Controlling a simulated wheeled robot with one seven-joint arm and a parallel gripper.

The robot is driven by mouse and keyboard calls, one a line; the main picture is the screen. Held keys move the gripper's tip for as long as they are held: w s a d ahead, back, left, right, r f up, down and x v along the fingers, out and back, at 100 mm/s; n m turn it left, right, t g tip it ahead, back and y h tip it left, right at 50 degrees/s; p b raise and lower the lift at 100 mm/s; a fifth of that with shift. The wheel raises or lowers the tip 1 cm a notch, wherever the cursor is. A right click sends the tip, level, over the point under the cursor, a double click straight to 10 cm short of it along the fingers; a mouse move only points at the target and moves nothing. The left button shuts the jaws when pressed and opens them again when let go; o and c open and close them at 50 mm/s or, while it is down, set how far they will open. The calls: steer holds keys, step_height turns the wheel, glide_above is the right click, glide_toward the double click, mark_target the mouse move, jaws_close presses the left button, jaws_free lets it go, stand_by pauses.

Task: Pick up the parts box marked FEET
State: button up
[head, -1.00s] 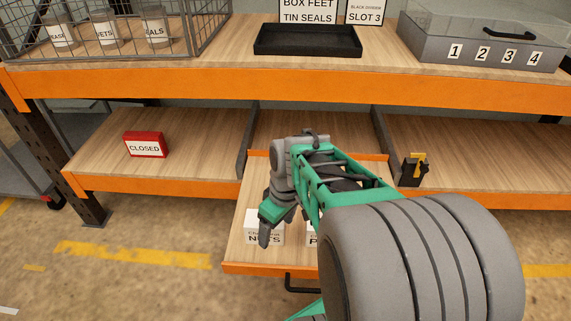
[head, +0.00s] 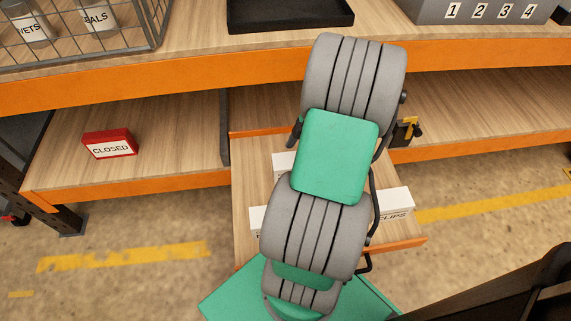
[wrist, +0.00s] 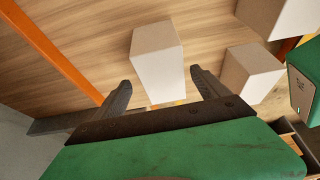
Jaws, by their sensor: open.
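Several white parts boxes stand in the pulled-out wooden drawer (head: 255,185). In the head view, a box marked CLIPS (head: 397,204) is at the right, another box (head: 257,220) at the left front and a partly hidden one (head: 284,163) further back. I cannot read FEET on any box. My gripper (wrist: 161,76) is open in the wrist view, with a pale box (wrist: 157,62) in line with the gap between its fingers. I cannot tell whether the fingers touch it. Two more boxes (wrist: 250,72) (wrist: 278,14) stand to the right. My arm hides the gripper in the head view.
A red CLOSED block (head: 109,145) lies on the lower shelf at left. A black-and-yellow device (head: 405,132) is right of the drawer. Above, the upper shelf's orange edge (head: 180,80) runs close behind my arm, with a wire basket (head: 85,35), black tray (head: 290,15) and numbered grey case (head: 490,10).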

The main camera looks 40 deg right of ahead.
steer(key=b+x, duration=0.1)
steer(key=x, duration=0.2)
steer(key=b+x, duration=0.1)
steer(key=x, duration=0.3)
steer(key=shift+s+f, duration=0.1)
steer(key=shift+s, duration=0.1)
steer(key=shift+f+b, duration=0.25)
steer(key=shift+b, duration=0.15)
steer(key=shift+r, duration=0.1)
steer(key=c, duration=1.8)
